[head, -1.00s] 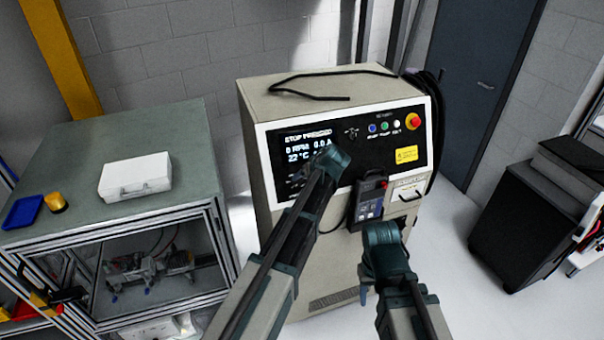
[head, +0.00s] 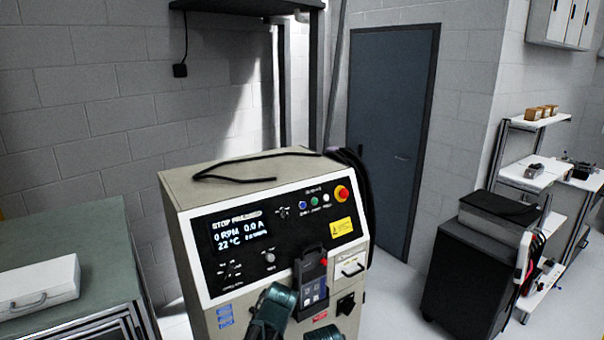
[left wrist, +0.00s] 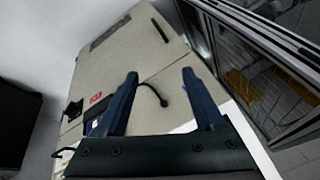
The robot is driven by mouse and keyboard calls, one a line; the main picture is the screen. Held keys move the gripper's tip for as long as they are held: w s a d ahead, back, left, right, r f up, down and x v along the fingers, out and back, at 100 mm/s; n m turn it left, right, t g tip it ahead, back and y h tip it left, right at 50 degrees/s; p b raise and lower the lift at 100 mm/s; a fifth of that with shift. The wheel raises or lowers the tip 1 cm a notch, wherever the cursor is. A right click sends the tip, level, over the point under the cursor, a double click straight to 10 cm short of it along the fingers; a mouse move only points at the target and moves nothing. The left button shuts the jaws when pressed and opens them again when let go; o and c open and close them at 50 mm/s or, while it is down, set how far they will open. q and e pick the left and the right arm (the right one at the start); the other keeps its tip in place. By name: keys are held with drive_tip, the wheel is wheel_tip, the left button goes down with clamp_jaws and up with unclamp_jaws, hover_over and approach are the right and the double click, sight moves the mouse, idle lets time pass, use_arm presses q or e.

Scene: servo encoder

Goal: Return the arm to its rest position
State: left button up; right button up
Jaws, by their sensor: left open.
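The left arm's teal wrist part (head: 272,310) shows low in the head view, in front of the control cabinet (head: 330,250). The left wrist view shows my left gripper (left wrist: 161,85) open, with nothing between its two dark blue fingers. The cabinet's pale side (left wrist: 130,55) lies behind the fingers, seen tilted. Only a teal piece of my right arm (head: 322,333) shows at the bottom edge of the head view; its fingers are hidden.
A handheld pendant (head: 312,282) hangs on the cabinet's front. A green-topped bench (head: 75,235) with a white case (head: 40,285) stands left. A black cart (head: 465,265) stands right. A framed enclosure (left wrist: 265,55) is close on the right in the left wrist view.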

use_arm(q)
drive_tip(key=s+d+f+m+g+h+b, duration=0.1)
drive_tip(key=s+d+f+m+b, duration=0.1)
drive_tip(key=s+f, duration=0.4)
drive_tip(key=s+d+f+m+g+h+b, duration=0.1)
drive_tip(key=s+d+f+m+g+b, duration=0.1)
drive_tip(key=s+f+b, duration=0.4)
drive_tip(key=s+d+m, duration=0.1)
drive_tip(key=s, duration=0.4)
drive_tip(key=shift+s+d+f, duration=0.35)
drive_tip(key=shift+s+d, duration=0.05)
use_arm(e)
wheel_tip(320, 180, down, 11)
drive_tip(key=shift+o, duration=0.2)
